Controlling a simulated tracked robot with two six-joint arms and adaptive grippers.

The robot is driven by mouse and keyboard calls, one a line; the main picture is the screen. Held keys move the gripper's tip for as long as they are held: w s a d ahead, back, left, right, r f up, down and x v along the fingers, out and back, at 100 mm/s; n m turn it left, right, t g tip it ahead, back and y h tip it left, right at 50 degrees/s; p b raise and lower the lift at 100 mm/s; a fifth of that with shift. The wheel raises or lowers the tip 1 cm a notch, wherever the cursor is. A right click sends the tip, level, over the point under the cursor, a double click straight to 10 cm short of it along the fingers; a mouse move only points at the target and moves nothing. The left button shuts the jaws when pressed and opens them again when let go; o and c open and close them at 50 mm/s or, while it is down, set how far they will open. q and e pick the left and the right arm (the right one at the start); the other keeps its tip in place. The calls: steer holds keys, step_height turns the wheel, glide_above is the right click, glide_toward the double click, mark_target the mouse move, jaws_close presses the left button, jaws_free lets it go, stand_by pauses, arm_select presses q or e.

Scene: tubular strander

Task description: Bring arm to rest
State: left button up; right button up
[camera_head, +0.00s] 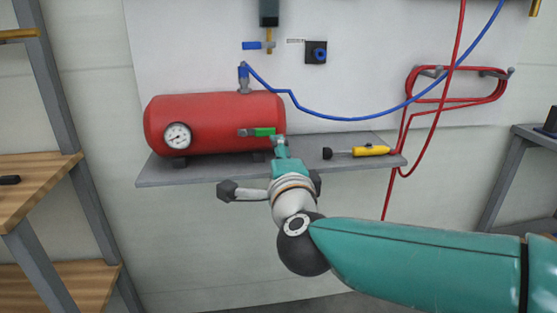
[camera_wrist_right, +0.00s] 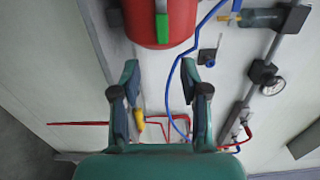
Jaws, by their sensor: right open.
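My right arm comes in from the right in the head view. Its gripper (camera_head: 281,146) is in front of the red tank (camera_head: 215,115), close to the green-handled valve (camera_head: 264,132) at the tank's right end. In the right wrist view the gripper (camera_wrist_right: 160,75) has its two fingers spread wide, with nothing between them. The red tank (camera_wrist_right: 161,20) and the green handle (camera_wrist_right: 161,26) lie ahead of the fingers there. From the head view I cannot tell whether a finger touches the valve. My left gripper is in neither view.
A grey shelf (camera_head: 200,173) carries the tank, its gauge (camera_head: 177,136) and a yellow-handled tool (camera_head: 370,151). A blue hose (camera_head: 340,118) droops across the wall panel. Red hose (camera_head: 405,100) hangs on hooks at the right. Wooden shelving (camera_head: 38,180) stands at left.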

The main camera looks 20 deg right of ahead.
steer(key=shift+s+a, duration=0.1)
steer(key=shift+s, duration=0.75)
